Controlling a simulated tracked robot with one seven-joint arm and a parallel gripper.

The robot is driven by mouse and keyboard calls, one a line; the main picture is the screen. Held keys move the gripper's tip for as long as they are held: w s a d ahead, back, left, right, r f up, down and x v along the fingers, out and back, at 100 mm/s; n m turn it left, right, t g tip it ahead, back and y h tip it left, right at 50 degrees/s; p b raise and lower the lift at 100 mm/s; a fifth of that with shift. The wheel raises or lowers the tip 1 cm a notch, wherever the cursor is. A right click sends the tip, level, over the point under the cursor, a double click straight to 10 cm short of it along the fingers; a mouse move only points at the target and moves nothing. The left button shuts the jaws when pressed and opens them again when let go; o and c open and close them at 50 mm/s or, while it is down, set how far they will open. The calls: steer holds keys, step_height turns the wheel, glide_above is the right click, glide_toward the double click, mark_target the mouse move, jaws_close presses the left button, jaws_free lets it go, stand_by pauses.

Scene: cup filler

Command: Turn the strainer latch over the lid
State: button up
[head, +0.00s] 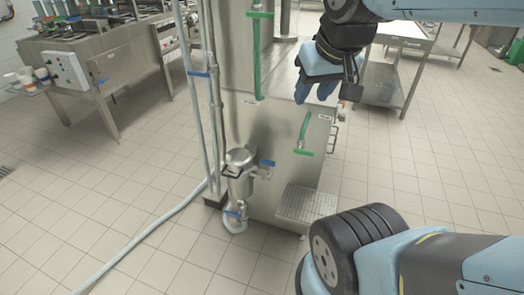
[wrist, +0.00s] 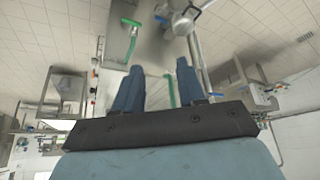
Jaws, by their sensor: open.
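The steel strainer (head: 241,183) stands upright low on the left side of the steel machine, with its round lid (head: 239,157) on top. A dark loop, seemingly the latch (head: 231,173), shows at the strainer's left side; I cannot tell its exact position against the lid.
A blue-handled valve (head: 267,162) sits right of the strainer. Green handles (head: 305,127) are on the machine. Vertical pipes (head: 212,100) rise behind the strainer, and a grey hose (head: 150,228) runs across the floor. A grated step (head: 306,203) is at the lower right.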

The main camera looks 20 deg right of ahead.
steer(key=w+f+n+g, duration=0.2)
steer(key=w+f+n, duration=0.1)
steer(key=w, duration=0.6)
steer(key=n+g, duration=0.4)
steer(key=n, duration=0.4)
glide_above(268, 161)
step_height(268, 161, down, 26)
steer(key=r, duration=0.1)
step_height(268, 161, down, 14)
steer(key=shift+w+r, duration=0.15)
jaws_close()
